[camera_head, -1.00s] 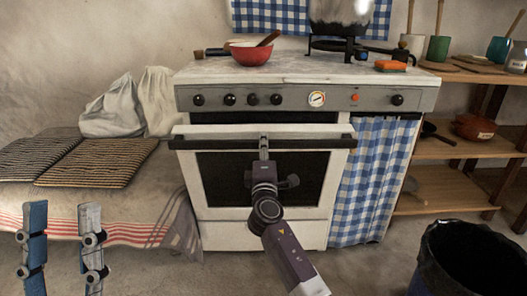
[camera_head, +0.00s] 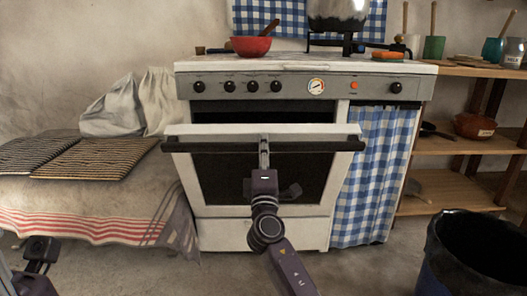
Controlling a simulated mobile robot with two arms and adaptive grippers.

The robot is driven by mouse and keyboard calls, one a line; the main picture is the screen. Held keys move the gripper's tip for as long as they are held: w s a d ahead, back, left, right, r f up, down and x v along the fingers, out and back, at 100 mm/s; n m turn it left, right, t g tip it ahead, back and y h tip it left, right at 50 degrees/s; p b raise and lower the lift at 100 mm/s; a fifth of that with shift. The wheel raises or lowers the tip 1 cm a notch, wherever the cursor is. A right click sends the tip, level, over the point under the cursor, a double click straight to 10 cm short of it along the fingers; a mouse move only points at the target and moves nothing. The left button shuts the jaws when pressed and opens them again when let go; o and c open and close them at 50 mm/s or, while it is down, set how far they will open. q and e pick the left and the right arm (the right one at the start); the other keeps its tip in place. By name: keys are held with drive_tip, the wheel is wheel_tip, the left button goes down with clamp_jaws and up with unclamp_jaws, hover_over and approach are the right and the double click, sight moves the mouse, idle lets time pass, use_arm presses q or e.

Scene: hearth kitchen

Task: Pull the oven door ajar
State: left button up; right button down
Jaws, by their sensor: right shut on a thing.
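The white oven door (camera_head: 221,211) has a dark window and leans out at the top. A dark gap shows between its top edge and the control panel, so it stands ajar. The dark bar handle (camera_head: 212,147) runs across the door's upper front. My right gripper (camera_head: 264,148) is shut on the handle near its middle, and its arm comes up from below. The fingers are small here and the gripper body covers part of the window.
A red bowl (camera_head: 251,46) and a pot (camera_head: 338,12) stand on the stove top. A checked curtain (camera_head: 375,175) hangs right of the oven. A cloth-covered bench (camera_head: 95,200) is at left, a black bin (camera_head: 480,250) at lower right. Floor before the oven is open.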

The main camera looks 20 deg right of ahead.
drive_tip(key=shift+f, duration=0.1)
drive_tip(key=c, duration=1.6)
unclamp_jaws()
drive_tip(key=v, duration=1.2)
